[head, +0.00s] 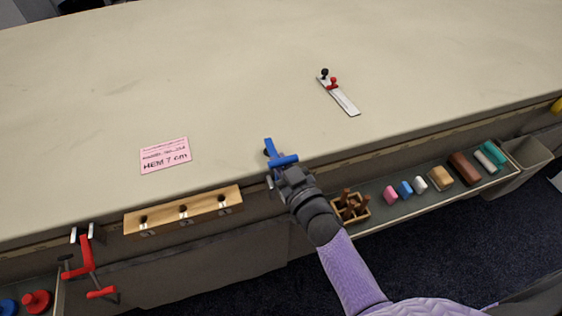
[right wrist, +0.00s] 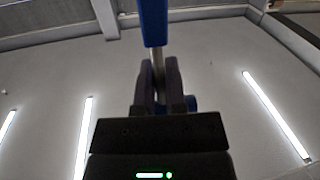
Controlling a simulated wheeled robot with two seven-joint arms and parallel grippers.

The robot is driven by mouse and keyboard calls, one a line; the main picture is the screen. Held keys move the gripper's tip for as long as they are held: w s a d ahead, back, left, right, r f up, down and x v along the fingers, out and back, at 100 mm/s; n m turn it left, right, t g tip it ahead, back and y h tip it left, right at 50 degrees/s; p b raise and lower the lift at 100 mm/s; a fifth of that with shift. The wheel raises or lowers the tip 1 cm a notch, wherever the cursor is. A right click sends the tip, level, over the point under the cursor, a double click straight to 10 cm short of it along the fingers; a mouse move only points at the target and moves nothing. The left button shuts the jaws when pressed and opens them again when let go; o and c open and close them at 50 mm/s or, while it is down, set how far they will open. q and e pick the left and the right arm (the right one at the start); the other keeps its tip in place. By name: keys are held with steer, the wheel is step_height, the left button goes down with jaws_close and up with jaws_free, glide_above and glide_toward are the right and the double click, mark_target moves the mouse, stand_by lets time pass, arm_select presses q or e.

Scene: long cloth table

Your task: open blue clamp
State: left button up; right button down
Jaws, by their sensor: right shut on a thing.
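The blue clamp (head: 270,147) is at the front edge of the cloth table (head: 230,90), its blue upper part above the tabletop. My right gripper (head: 282,174) is at the edge beside it, shut on a part of the clamp. The right wrist view, facing the ceiling, shows a blue bar of the clamp (right wrist: 153,22) with a grey rod below it, between my fingers (right wrist: 158,88). The fingers hide the exact grip point and much of the clamp's lower part. My left gripper is not in view.
A red clamp (head: 86,256) hangs at the front edge, left. A wooden block rack (head: 183,212) and a pink note (head: 165,155) are nearby. A white ruler-like tool (head: 342,99) lies on the table. A tray (head: 385,212) with several small blocks runs along the right front.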

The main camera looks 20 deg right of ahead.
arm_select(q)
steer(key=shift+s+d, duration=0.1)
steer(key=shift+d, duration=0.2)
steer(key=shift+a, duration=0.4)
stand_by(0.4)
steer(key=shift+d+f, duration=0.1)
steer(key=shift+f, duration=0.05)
arm_select(e)
steer(key=shift+f, duration=0.1)
